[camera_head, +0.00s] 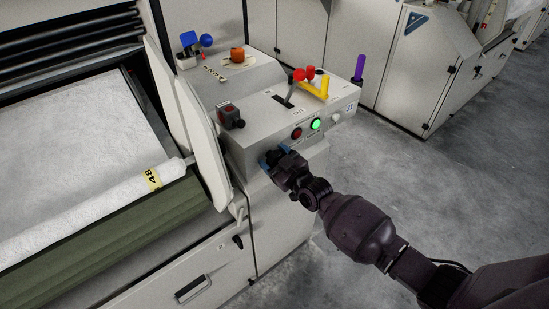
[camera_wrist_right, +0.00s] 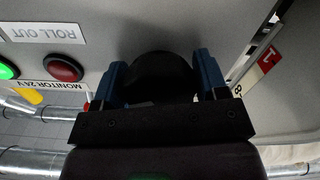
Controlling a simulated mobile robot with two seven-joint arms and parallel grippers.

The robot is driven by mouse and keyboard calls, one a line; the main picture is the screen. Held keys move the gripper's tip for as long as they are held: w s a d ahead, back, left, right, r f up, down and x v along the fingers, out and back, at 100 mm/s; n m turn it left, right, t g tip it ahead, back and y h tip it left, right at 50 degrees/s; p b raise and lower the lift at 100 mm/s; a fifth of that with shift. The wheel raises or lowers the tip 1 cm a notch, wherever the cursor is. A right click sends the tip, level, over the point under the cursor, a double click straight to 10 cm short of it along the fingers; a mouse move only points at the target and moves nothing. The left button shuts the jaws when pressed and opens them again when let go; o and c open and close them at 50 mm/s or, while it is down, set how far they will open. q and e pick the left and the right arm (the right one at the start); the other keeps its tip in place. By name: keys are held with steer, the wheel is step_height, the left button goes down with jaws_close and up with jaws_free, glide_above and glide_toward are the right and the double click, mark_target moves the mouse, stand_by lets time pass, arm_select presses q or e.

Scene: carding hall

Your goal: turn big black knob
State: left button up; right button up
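The big black knob (camera_wrist_right: 160,78) sits on the front face of the control box, in the middle of the right wrist view. My right gripper (camera_wrist_right: 162,80) has one blue finger on each side of it, with no clear gap, and looks shut on it. In the head view my right gripper (camera_head: 272,159) reaches the lower front of the box and hides the knob. My left gripper is in neither view.
A white roll (camera_head: 80,205) lies at the left. Grey floor (camera_head: 400,170) is clear at the right.

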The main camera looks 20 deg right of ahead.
steer(key=c, duration=0.5)
steer(key=shift+o, duration=0.2)
steer(key=shift+m, duration=1.5)
steer(key=o, duration=0.9)
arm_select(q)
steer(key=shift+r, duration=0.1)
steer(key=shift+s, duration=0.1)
